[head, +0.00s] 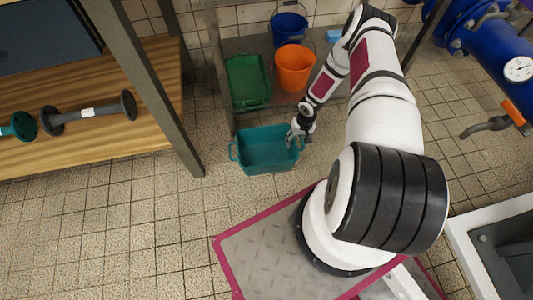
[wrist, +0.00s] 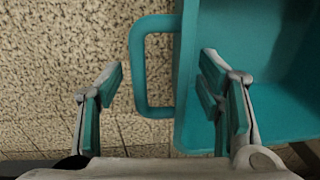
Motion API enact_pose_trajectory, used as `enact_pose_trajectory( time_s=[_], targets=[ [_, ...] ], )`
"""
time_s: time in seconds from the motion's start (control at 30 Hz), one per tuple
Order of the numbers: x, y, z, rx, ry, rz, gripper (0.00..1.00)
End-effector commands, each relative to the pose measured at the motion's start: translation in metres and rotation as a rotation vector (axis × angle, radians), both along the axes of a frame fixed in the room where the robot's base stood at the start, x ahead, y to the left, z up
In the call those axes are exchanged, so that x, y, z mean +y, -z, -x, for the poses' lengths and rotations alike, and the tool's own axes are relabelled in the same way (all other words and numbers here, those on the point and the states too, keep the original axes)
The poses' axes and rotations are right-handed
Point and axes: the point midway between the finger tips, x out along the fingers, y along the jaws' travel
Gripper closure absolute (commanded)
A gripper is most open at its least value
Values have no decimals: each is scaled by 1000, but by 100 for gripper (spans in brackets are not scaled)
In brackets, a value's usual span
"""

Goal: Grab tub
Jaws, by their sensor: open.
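The teal tub (head: 268,169) stands upright on the tiled floor, left of my arm, with a loop handle at each end. My gripper (head: 299,131) is at the tub's right end in the head view. In the wrist view my open gripper (wrist: 162,65) has its fingers apart, with the tub's handle (wrist: 140,70) in the gap between them as seen from above. The right finger shows over the inside of the tub (wrist: 245,30), the left finger over bare floor. I cannot tell whether either finger touches the handle. The tub looks empty.
A green crate (head: 248,82), an orange bucket (head: 294,68) and a blue bucket (head: 289,28) stand behind the tub. A wooden bench (head: 95,145) with a metal post (head: 150,85) is at left. Blue pipework (head: 490,40) and a sink (head: 490,235) are at right. Floor left of the tub is clear.

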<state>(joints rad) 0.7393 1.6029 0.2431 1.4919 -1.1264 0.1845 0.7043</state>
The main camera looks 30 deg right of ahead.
Motion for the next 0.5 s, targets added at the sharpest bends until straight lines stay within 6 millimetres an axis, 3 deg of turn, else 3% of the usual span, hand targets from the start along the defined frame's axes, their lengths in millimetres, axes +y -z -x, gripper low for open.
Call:
enact_pose_trajectory(
  time_s=[0.03, 0.27, 0.5],
  targets=[
    [0, 0, 0, 0, 0, 0, 46],
    [0, 0, 0, 0, 0, 0, 98],
    [0, 0, 0, 0, 0, 0, 100]
  ],
)
